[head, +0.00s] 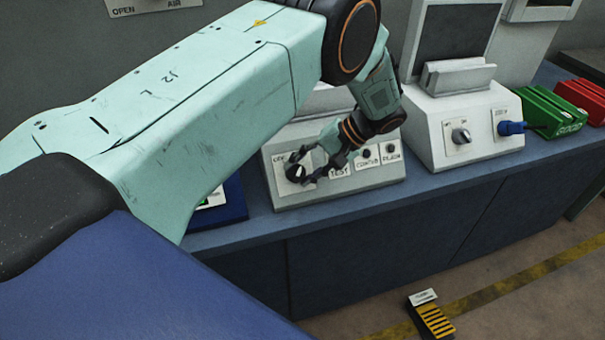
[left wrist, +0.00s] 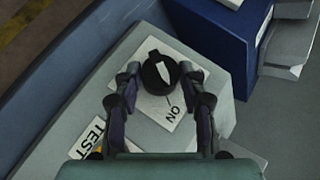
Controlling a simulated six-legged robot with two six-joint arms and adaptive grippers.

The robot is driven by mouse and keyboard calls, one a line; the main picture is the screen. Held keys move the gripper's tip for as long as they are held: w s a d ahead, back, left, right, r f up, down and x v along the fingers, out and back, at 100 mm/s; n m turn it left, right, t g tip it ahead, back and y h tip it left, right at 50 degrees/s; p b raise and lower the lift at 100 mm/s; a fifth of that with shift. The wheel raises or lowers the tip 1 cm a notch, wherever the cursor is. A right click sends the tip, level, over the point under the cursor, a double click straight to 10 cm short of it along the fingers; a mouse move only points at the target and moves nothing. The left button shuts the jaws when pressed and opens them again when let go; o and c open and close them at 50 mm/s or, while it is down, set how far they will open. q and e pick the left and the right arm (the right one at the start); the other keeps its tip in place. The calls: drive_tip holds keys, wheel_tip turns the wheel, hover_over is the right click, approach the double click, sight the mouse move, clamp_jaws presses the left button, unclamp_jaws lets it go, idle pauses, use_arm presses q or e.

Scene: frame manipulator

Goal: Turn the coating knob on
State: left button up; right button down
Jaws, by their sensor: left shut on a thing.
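The coating knob (head: 296,173) is a round black knob with a white pointer, on the sloped front of a white console (head: 290,203). It also shows in the left wrist view (left wrist: 160,72), on a white plate with the word ON beside it. My left gripper (head: 308,172) is around the knob, one finger on each side, and shut on it; it also shows in the left wrist view (left wrist: 159,82). A TEST label (head: 340,171) is right of the knob in the head view. My right gripper is not in view.
Small black controls labelled CONFIRM (head: 367,153) and a further labelled one (head: 391,148) are on the same panel. A second white console (head: 470,125) with a grey knob and a blue plug stands to the right. Green (head: 548,112) and red boxes lie beyond it.

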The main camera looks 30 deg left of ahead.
use_arm(q)
drive_tip(key=shift+s+d+f+m+y, duration=0.1)
drive_tip(key=shift+s+f+m+y, duration=0.15)
drive_tip(key=shift+f+m+y, duration=0.05)
idle(0.4)
drive_tip(key=o, duration=1.1)
drive_tip(key=shift+r, duration=0.2)
drive_tip(key=shift+o, duration=0.2)
drive_tip(key=shift+w, duration=0.1)
drive_tip(key=shift+w+r, duration=0.15)
drive_tip(key=v, duration=1.1)
drive_tip(key=shift+d+r, duration=0.15)
drive_tip(key=shift+d, duration=0.1)
drive_tip(key=shift+w, duration=0.15)
